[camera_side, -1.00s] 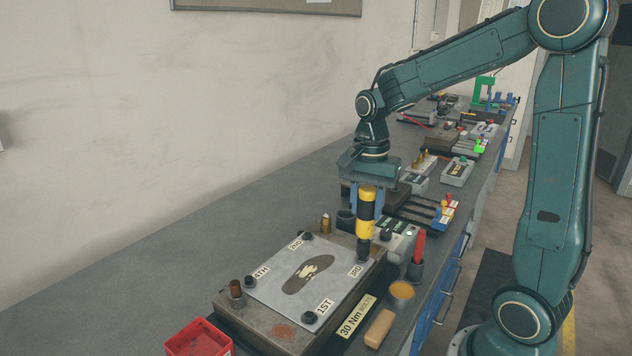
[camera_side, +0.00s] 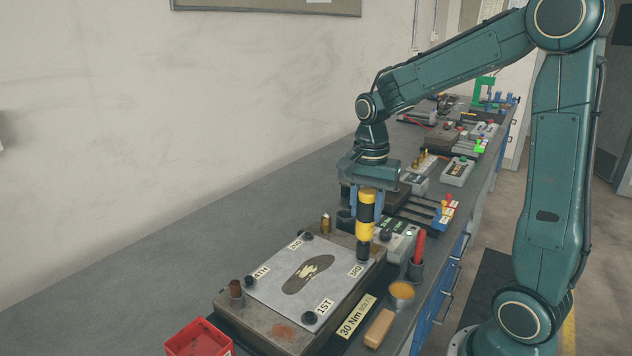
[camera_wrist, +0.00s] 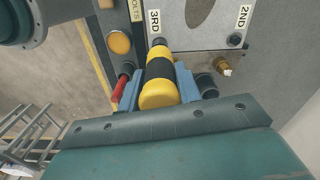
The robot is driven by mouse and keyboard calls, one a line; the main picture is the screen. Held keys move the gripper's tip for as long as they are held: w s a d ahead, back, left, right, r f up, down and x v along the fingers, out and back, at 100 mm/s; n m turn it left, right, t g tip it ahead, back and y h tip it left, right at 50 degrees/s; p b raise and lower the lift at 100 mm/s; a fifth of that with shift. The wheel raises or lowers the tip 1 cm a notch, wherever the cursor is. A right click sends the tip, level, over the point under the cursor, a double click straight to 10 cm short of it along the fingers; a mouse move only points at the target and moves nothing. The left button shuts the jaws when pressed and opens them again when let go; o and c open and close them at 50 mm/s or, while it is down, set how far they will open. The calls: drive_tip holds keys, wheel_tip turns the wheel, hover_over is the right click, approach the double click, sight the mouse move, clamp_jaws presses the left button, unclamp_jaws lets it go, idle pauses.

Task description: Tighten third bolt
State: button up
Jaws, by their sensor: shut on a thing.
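My gripper (camera_side: 367,207) is shut on a yellow and black driver tool (camera_side: 365,228), held upright. The tool's dark socket end is down at the plate corner labelled 3RD (camera_side: 355,270) and hides the third bolt there. I cannot tell whether the socket is fully seated on it. The steel plate (camera_side: 270,290) bears a dark insole shape and the labels 1ST, 2ND, 3RD and 4TH. Dark bolts stand at the 1ST (camera_side: 309,317), 2ND (camera_side: 308,237) and 4TH (camera_side: 249,281) corners. In the wrist view the tool (camera_wrist: 160,80) sits between my blue fingers beside the 3RD label.
A red bin (camera_side: 198,340) stands at the front left. A brass piece (camera_side: 326,224) and a brown peg (camera_side: 236,290) stand near the plate. A red-handled tool (camera_side: 419,248), an amber pot (camera_side: 401,293) and a tan block (camera_side: 380,328) lie along the right edge. The bench left of the plate is clear.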

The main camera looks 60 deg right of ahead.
drive_tip(key=shift+f, duration=0.75)
idle(2.5)
